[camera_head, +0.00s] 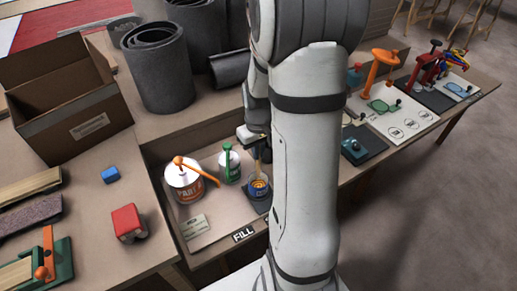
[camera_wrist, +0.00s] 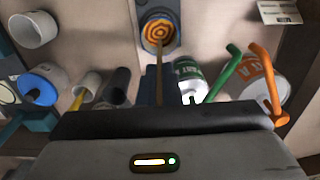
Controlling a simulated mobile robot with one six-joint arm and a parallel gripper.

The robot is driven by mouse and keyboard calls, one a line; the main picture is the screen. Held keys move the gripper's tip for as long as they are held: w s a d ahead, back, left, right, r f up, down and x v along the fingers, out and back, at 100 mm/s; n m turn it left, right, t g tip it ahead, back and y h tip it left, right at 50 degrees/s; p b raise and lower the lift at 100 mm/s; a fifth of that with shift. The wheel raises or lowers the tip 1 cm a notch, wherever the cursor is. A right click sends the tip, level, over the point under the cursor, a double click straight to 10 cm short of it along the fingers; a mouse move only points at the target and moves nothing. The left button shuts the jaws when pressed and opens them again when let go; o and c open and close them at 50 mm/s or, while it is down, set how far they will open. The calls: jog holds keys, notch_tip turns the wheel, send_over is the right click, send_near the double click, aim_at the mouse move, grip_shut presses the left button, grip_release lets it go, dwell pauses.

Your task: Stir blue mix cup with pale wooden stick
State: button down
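The mix cup (camera_head: 259,190) stands on a dark pad on the low tray, with a blue rim and orange and dark rings inside. It also shows at the top of the wrist view (camera_wrist: 160,33). My gripper (camera_head: 257,146) is above the cup, partly hidden by my arm. It appears shut on the pale wooden stick (camera_wrist: 158,77). The stick points down from the gripper, and its lower end is in the cup, over the rings. How deep the tip sits is hidden.
An orange-handled white can (camera_head: 184,182) and a green-handled can (camera_head: 229,165) stand left of the cup. A cardboard box (camera_head: 75,120) and grey rolls (camera_head: 160,75) stand behind. Several cups, including a white one (camera_wrist: 34,30), are at the left in the wrist view.

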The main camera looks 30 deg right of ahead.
aim_at(258, 167)
jog(key=shift+f+b, duration=2.65)
jog(key=shift+f, duration=1.1)
jog(key=shift+d, duration=0.15)
